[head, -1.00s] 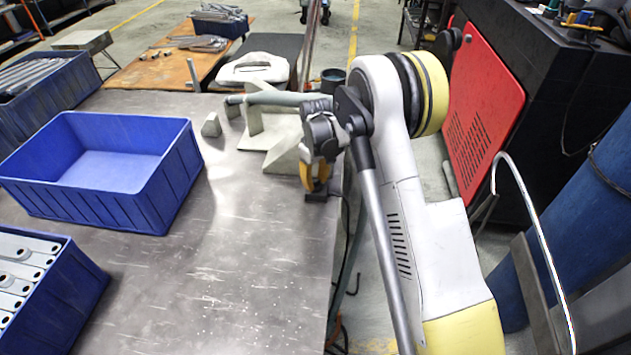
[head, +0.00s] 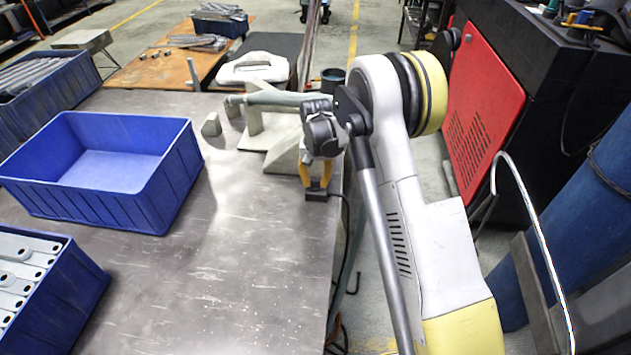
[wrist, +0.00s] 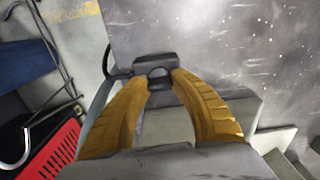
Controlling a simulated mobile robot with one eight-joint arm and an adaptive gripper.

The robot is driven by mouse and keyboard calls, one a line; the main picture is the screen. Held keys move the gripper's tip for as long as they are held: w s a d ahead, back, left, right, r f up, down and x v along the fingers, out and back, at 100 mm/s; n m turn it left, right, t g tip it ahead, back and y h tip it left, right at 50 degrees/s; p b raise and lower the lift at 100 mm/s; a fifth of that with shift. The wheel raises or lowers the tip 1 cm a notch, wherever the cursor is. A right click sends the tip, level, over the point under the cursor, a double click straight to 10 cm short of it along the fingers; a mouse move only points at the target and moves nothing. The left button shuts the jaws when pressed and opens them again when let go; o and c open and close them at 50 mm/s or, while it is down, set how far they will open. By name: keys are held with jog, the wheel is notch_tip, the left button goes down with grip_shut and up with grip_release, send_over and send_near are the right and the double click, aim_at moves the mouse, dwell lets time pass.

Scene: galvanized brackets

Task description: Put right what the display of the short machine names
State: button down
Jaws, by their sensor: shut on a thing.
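My gripper (head: 316,187) points down at the right edge of the metal table, with its yellow fingers on either side of a small dark block (head: 316,197). In the wrist view the fingertips (wrist: 161,76) close on this dark piece (wrist: 150,62), which has a rounded knob-like part between them. A dark cable (wrist: 107,62) curves from its left side. The block appears to be at table level; whether it rests on the table is unclear. A pale grey-green fixture (head: 285,133) with a horizontal tube stands just behind my gripper. No readable display shows in either view.
An empty blue bin (head: 190,180) stands on the table (head: 235,270) at left. Another blue bin (head: 75,300) holds flat metal brackets. A small grey block (head: 211,125) stands near the fixture. A red-panelled black machine (head: 483,100) is at right. The table's front middle is clear.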

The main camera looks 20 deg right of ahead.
jog(key=shift+m, duration=0.5)
jog(key=c, duration=1.1)
grip_release()
jog(key=shift+o, duration=0.2)
notch_tip(320, 180, up, 12)
